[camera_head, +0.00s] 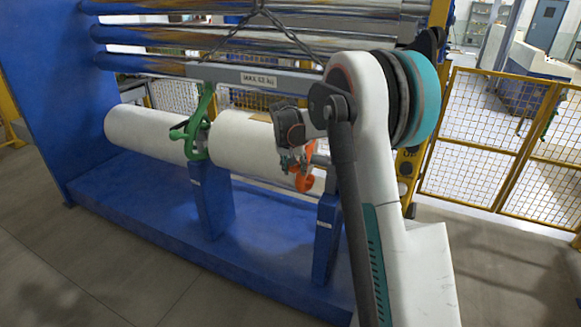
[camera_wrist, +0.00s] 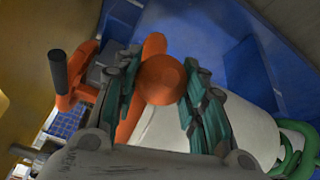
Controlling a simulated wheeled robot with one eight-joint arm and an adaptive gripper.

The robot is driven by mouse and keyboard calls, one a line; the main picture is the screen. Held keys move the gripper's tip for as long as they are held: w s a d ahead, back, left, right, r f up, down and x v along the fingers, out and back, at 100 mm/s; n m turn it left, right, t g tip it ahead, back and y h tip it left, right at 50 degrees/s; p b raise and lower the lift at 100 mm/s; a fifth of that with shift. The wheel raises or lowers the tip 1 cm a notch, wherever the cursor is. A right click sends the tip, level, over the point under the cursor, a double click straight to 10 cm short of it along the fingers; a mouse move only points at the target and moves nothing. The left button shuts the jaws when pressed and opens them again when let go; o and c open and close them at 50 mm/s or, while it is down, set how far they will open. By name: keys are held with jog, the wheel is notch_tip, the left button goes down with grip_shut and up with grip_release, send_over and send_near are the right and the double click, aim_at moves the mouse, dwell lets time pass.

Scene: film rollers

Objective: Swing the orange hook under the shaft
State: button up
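The orange hook (camera_head: 304,180) hangs near the right end of the white roll, partly hidden behind my gripper in the head view. In the wrist view the orange hook (camera_wrist: 162,80) shows a round end and a long curved arm between my fingers. My gripper (camera_wrist: 160,72) is open, with one teal-padded finger on each side of the round end. Whether either finger touches it, I cannot tell. My gripper (camera_head: 293,158) is small and partly blocked in the head view. The shaft end (camera_head: 322,159) shows as a short metal piece right of the roll.
A green hook (camera_head: 199,135) sits around the middle of the shaft between white roll sections (camera_head: 237,143). A grey lifting beam (camera_head: 245,78) hangs above on chains. Blue supports (camera_head: 327,235) rise from the blue base (camera_head: 160,205). Yellow mesh fencing (camera_head: 490,140) stands right; the floor in front is clear.

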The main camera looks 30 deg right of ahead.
aim_at(299, 176)
grip_shut()
jog(key=shift+w+d+f+b, duration=0.1)
jog(key=shift+d+f+b, duration=0.15)
jog(key=shift+f, duration=0.3)
jog(key=f+b, duration=0.1)
jog(key=w+d+f+t+h+b, duration=0.1)
jog(key=f, duration=0.1)
jog(key=w+d+f+h+b, duration=0.1)
jog(key=f, duration=0.1)
jog(key=shift+d+f+t, duration=0.1)
jog(key=shift+d+t, duration=0.1)
jog(key=shift+t, duration=0.2)
jog(key=shift+t+h, duration=0.5)
jog(key=shift+h, duration=0.2)
jog(key=b+x, duration=0.2)
jog(key=x, duration=0.4)
jog(key=shift+w+d, duration=0.2)
jog(key=shift+d, duration=0.2)
jog(key=shift+w+d+f, duration=0.35)
jog(key=shift+d+f, duration=0.1)
jog(key=o, duration=1.1)
grip_release()
jog(key=shift+o, duration=0.2)
jog(key=shift+r, duration=0.1)
jog(key=v, duration=1.2)
